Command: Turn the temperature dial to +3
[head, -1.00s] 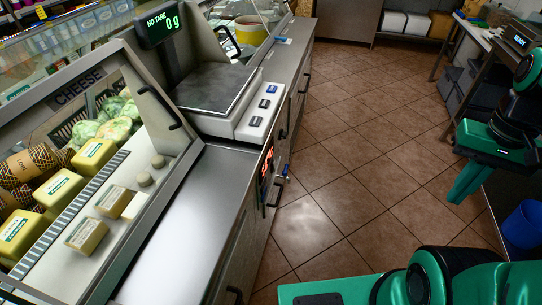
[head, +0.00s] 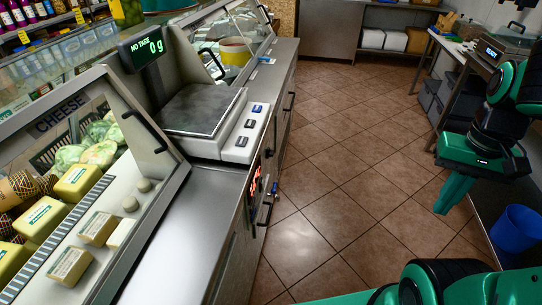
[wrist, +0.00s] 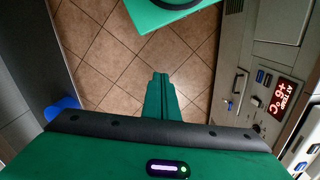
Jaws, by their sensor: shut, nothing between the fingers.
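A red lit temperature display (wrist: 283,98) reads about +6 °C on the counter's front panel in the wrist view. A small dark round knob (wrist: 257,128) beside it may be the temperature dial; its marks are too small to read. In the head view the display (head: 256,184) shows nearly edge-on at the counter front, and I cannot make out the dial there. My gripper (head: 446,208) is shut and empty over the floor at the right, well apart from the panel. Its fingers also show together in the wrist view (wrist: 160,78).
The cheese case (head: 100,190) and the scale (head: 203,108) stand on the counter at left. A handle (head: 267,209) sticks out from the counter front. A blue bin (head: 516,230) stands at right. The tiled floor (head: 330,200) between is clear.

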